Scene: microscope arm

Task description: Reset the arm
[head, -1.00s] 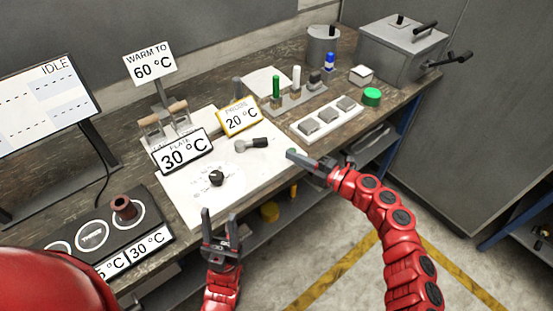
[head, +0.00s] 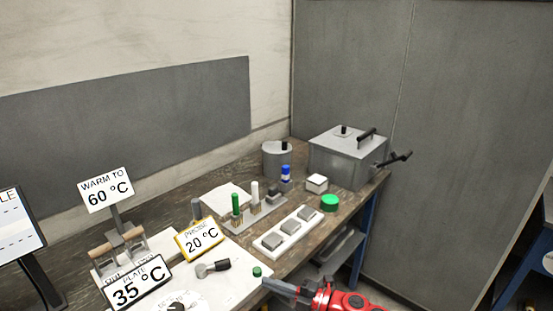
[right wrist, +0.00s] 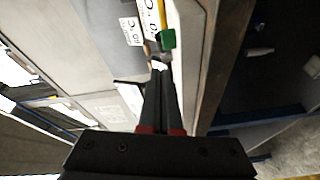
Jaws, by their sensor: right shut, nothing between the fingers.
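My right gripper (head: 270,284) shows at the bottom of the head view. Its fingers are shut and empty, and they point left beside a small green button (head: 257,271) at the edge of the white hotplate board (head: 228,272). In the right wrist view the dark closed fingers (right wrist: 160,72) end just below the green button (right wrist: 167,40). I cannot tell whether they touch it. The red arm (head: 345,301) behind the gripper is mine and is mostly cut off by the picture edge. My left gripper is out of view.
A sign reading PLATE 35 °C (head: 138,284), a 20 °C sign (head: 201,238) and a WARM TO 60 °C sign (head: 107,190) stand on the bench. A white block tray (head: 268,246), green disc (head: 329,203) and grey lidded box (head: 340,160) lie farther back. Floor lies right of the bench.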

